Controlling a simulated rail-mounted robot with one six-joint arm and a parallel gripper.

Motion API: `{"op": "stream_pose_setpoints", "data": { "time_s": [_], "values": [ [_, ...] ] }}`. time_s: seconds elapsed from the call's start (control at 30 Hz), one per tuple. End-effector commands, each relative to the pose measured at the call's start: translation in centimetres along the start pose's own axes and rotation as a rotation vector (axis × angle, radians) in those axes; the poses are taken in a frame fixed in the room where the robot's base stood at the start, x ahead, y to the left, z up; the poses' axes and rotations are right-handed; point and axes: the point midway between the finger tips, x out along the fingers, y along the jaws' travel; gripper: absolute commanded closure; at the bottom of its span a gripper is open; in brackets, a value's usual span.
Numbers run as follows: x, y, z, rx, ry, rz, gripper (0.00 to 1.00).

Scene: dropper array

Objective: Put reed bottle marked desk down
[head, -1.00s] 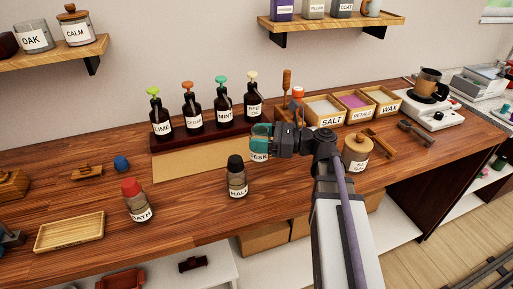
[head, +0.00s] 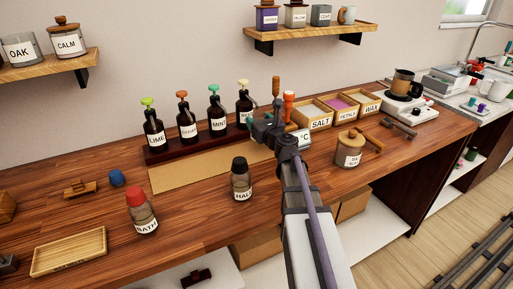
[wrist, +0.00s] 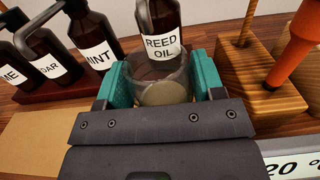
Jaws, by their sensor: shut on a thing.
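My gripper (head: 264,124) reaches in close to the right end of the pump-bottle rack. In the wrist view, its teal-padded fingers (wrist: 162,78) are shut on a clear open-topped glass bottle (wrist: 158,68) with pale contents at the bottom. No label on the held bottle shows now, so I cannot read its mark. Its base is hidden, and I cannot tell whether it touches the surface. The brown pump bottle labelled REED OIL (wrist: 163,46) stands just behind the held glass; it also shows in the head view (head: 244,101).
Pump bottles LIME (head: 154,131), a second, and MINT (head: 218,118) stand on the dark rack. An orange-handled tool in a wooden block (wrist: 265,85) and a 20 °C display are close right.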

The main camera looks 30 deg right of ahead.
Motion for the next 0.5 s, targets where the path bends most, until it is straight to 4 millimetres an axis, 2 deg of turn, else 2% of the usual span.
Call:
{"op": "stream_pose_setpoints", "data": {
  "time_s": [0.23,0.5],
  "values": [
    [0.0,0.1,-3.3,0.000,0.000,0.002,0.73],
    [0.0,0.1,-3.0,0.000,0.000,0.003,0.73]
  ]
}}
